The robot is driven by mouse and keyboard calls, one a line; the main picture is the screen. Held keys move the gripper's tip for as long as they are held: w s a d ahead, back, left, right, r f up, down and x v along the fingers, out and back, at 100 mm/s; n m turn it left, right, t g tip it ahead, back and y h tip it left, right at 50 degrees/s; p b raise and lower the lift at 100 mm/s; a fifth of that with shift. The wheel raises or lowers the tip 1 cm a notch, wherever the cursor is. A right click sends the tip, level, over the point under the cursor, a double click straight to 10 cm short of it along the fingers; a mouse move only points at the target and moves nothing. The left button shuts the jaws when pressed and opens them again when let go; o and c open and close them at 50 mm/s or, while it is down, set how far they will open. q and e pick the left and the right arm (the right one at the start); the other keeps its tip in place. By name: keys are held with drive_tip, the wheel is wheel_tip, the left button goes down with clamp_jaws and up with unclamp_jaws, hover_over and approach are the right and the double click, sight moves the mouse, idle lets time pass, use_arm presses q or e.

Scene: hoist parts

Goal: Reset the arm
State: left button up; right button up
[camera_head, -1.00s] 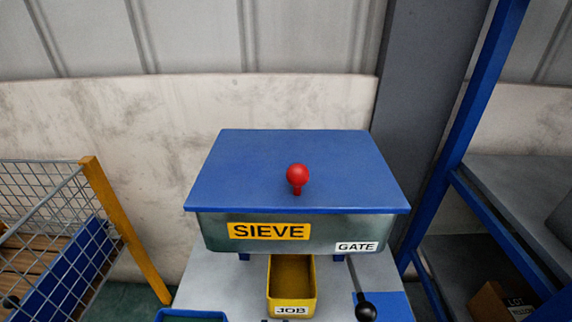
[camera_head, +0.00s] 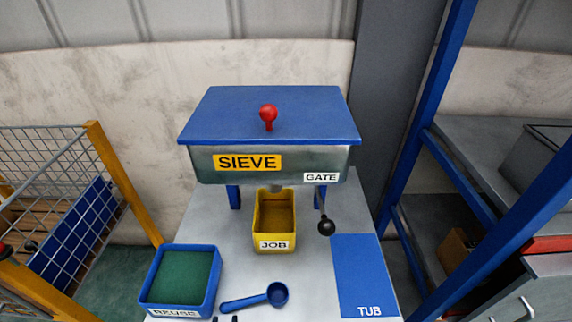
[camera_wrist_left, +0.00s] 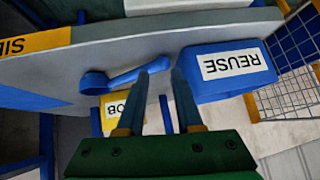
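A blue scoop (camera_head: 276,294) lies on the grey table just beyond the fingertips; in the left wrist view the scoop (camera_wrist_left: 95,82) shows beyond the fingers. The blue REUSE tray (camera_head: 215,292) with a green inside is left of the scoop. My right gripper is not in either view.
The SIEVE box (camera_head: 330,160) with a blue lid and red knob stands at the table's back. The yellow JOB bin (camera_head: 274,245) is below it, beside the black-knobbed GATE lever (camera_head: 326,227). A blue TUB patch (camera_head: 360,275) is at right. A wire cage (camera_head: 92,140) stands left, a shelf right.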

use_arm(q)
drive_tip(key=s+a+f+m+g+h, duration=0.2)
drive_tip(key=s+a+m+g, duration=0.1)
drive_tip(key=s+a+g, duration=0.25)
drive_tip(key=s+d+f+p, duration=0.1)
drive_tip(key=s+f, duration=0.2)
drive_tip(key=f, duration=1.4)
drive_tip(key=s+a+f+g+p, duration=0.1)
drive_tip(key=s+a+f+g, duration=0.1)
drive_tip(key=s+f, duration=0.6)
drive_tip(key=s, duration=0.3)
drive_tip(key=shift+s, duration=0.4)
